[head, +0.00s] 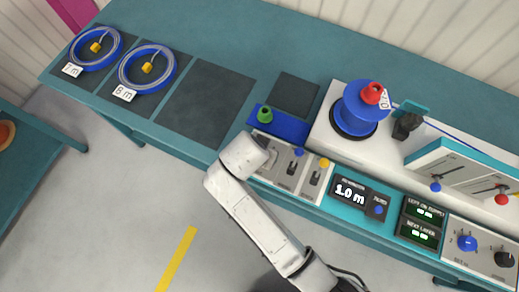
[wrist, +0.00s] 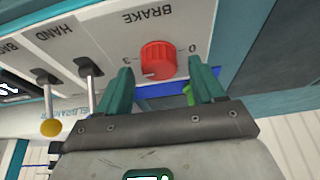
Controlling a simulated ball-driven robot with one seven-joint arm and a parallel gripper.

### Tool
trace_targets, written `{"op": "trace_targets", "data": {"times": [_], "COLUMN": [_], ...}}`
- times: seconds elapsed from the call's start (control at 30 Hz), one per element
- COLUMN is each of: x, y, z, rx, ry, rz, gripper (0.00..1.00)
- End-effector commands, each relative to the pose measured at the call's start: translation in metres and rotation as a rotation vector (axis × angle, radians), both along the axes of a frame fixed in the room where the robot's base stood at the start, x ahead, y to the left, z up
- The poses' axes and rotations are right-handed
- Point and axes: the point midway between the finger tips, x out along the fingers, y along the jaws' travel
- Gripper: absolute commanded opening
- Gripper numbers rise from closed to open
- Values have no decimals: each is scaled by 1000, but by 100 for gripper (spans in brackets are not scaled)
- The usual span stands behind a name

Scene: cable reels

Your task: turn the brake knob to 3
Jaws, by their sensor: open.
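The red brake knob (wrist: 158,60) sits on the light panel (wrist: 105,35) under the printed word BRAKE in the wrist view. A 3 is printed on its left and a 0 on its right. A pale mark shows near its lower left edge, but its exact setting is hard to read. My gripper (wrist: 164,72) is open, its two teal fingers either side of the knob's near part with visible gaps. I cannot tell how deep they reach. In the head view my gripper (head: 262,150) is over the panel's left end and the knob is hidden.
Two levers (wrist: 91,70) stand left of the knob, one with a yellow ball (wrist: 51,128). A blue reel (head: 360,110) stands on the white machine. Two cable coils (head: 147,67) lie on mats; a dark mat (head: 205,100) is empty.

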Motion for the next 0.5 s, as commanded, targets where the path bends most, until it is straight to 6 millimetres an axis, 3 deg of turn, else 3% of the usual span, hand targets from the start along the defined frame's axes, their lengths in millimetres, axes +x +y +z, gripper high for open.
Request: {"op": "trace_targets", "data": {"times": [0.5], "x": [-31], "y": [13], "z": [80], "rx": [2], "ry": [-2], "rz": [2], "gripper": [68]}}
